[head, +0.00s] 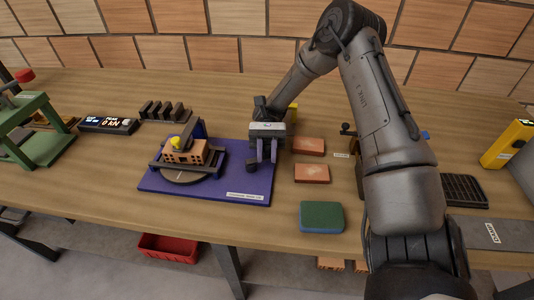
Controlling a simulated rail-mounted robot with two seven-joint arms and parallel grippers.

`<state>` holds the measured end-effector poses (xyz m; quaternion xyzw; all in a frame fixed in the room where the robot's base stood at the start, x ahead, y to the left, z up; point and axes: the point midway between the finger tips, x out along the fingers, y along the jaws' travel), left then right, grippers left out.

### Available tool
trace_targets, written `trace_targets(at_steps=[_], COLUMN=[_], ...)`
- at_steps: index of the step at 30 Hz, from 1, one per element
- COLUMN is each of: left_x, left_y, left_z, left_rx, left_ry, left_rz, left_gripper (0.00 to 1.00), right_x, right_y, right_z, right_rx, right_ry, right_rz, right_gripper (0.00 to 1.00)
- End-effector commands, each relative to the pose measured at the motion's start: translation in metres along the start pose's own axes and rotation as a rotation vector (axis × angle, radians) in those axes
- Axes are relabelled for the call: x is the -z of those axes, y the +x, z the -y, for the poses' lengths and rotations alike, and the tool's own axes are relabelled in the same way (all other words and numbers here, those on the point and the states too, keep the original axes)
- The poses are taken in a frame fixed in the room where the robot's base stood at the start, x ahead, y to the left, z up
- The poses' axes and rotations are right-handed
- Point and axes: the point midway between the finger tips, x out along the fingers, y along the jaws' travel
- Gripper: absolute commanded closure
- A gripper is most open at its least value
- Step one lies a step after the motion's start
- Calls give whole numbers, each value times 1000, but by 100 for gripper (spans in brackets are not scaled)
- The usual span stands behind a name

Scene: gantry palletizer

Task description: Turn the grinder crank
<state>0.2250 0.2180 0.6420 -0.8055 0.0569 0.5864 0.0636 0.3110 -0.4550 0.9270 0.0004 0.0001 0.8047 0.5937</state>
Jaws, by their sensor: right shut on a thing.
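The grinder is a purple base board (205,201) with a round grey turntable (182,178) at its left. An orange-brown brick (186,154) with holes sits over the turntable in a dark frame, with a yellow knob on top. My right gripper (266,160) points down over the right part of the board, its two fingers close together. It is shut on what appears to be the crank, mostly hidden by the fingers. A small dark block (252,166) shows on the board just left of the fingers. My left gripper is not in view.
Two reddish bricks (311,173) and a green-topped block (321,216) lie right of the board. A force display (108,125), dark slotted rack (165,111) and green press (37,135) stand left. A yellow device (508,144) and black grate (463,190) are at right.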

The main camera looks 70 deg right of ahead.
Motion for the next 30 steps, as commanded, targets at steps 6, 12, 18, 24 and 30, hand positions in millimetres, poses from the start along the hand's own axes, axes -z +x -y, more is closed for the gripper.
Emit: trace_targets(at_steps=[6,12,18,24,30], left_x=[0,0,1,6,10], left_y=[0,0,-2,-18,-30], left_z=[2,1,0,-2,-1], left_rx=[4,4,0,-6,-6], left_ry=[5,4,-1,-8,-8], left_rz=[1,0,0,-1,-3], left_gripper=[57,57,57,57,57], right_x=[0,0,-4,-32,-58], right_y=[0,0,0,0,6], right_z=[0,0,0,0,-21], right_rx=[1,1,1,0,-1], right_ry=[-1,-1,-1,-4,4], right_rz=[-1,0,0,-1,-3], right_gripper=[62,52,52,52,52])
